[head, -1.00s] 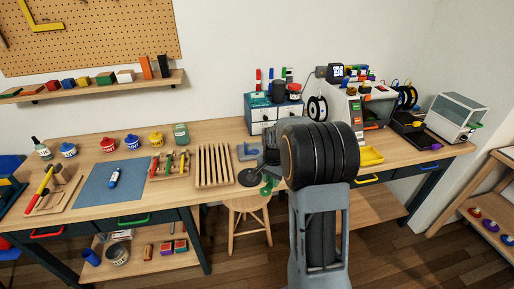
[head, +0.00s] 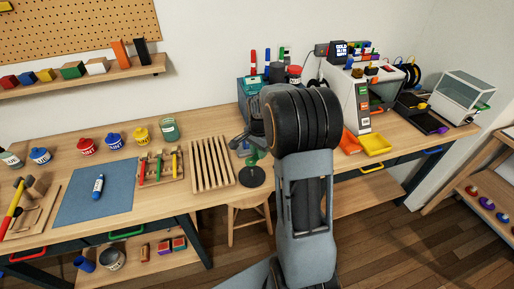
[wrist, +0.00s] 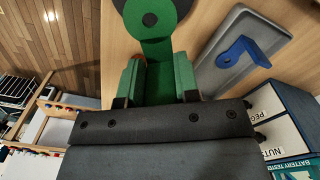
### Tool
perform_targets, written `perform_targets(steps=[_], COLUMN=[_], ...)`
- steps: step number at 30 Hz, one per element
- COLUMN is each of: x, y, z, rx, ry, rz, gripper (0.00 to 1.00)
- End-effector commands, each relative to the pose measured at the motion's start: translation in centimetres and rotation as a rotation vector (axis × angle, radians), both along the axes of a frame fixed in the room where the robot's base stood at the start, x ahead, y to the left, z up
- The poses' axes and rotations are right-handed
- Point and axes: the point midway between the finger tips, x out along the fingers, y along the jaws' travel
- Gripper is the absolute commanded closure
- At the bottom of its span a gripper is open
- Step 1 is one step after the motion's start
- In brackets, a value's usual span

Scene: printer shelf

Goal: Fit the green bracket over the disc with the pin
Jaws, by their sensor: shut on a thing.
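My gripper (wrist: 157,68) is shut on the green bracket (wrist: 165,82), whose body lies between the fingers in the wrist view. In the head view the bracket (head: 252,157) shows as a small green piece just behind the dark disc (head: 252,178), at the bench's front edge. I cannot tell whether bracket and disc touch. My arm hides most of the gripper in the head view.
A blue angled bracket (wrist: 238,51) lies on a grey tray (wrist: 262,40) at right in the wrist view. A slatted wooden rack (head: 211,163) stands left of the disc. Drawers (wrist: 275,113) stand close to the gripper's right. Orange (head: 351,142) and yellow (head: 374,144) trays lie farther right.

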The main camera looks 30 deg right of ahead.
Motion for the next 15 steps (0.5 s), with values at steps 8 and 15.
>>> perform_targets(steps=[8,15], x=[-0.07,-0.03], y=[-0.21,-0.06], z=[0.05,-0.84], rx=[0.0,0.0], ry=[0.0,0.0], rz=[-0.006,-0.003], gripper=[0.96,0.96])
